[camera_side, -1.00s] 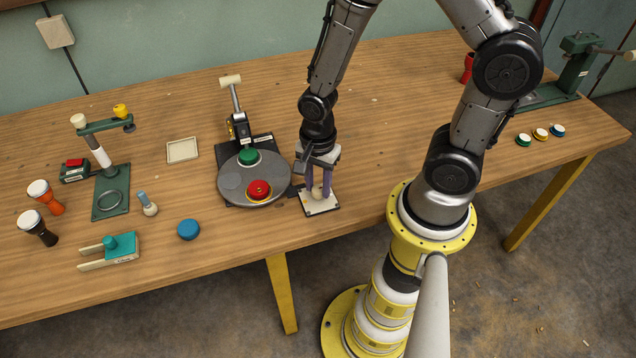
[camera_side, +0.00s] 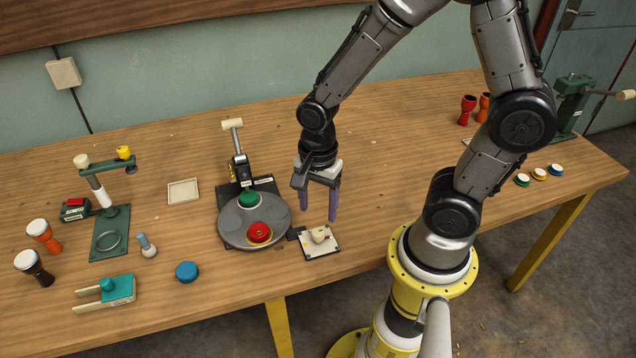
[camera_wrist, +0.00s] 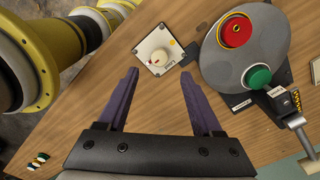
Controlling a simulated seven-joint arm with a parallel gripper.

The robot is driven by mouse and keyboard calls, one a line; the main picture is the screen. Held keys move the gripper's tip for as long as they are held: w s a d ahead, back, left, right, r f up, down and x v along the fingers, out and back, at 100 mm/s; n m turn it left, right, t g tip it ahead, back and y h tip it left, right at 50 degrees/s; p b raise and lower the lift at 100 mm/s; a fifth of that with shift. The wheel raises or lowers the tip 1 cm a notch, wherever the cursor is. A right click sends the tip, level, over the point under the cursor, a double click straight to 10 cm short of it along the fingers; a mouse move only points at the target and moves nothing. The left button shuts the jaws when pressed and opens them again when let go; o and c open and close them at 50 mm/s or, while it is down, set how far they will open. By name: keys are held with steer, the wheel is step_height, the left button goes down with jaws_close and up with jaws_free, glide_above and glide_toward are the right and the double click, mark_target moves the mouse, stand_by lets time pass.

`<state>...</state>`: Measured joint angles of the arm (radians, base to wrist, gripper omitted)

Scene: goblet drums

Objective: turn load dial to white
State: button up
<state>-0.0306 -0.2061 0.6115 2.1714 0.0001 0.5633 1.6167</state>
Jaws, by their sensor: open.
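The load dial (camera_side: 321,234) is a cream knob on a white square plate (camera_side: 330,249) beside the round turntable. In the wrist view the dial (camera_wrist: 158,56) sits on its plate beyond my fingertips, with small coloured marks on the plate; which mark the knob points to is too small to tell. My gripper (camera_side: 319,216) is open and empty, above and behind the dial, apart from it. Its purple fingers also show in the wrist view (camera_wrist: 160,75), spread wide.
A grey turntable (camera_side: 233,223) with a red disc (camera_side: 259,232) and a green disc (camera_side: 249,199) stands left of the dial. Table behind my gripper is clear.

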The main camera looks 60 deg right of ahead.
step_height(320, 180, up, 7)
steer(key=shift+f, duration=0.15)
stand_by(0.4)
steer(key=s+r+n+t, duration=0.5)
steer(key=r+n, duration=0.6)
steer(key=n, duration=0.7)
steer(key=s, duration=0.2)
steer(key=shift+s+d+r+t, duration=0.3)
steer(key=shift+s+d, duration=0.05)
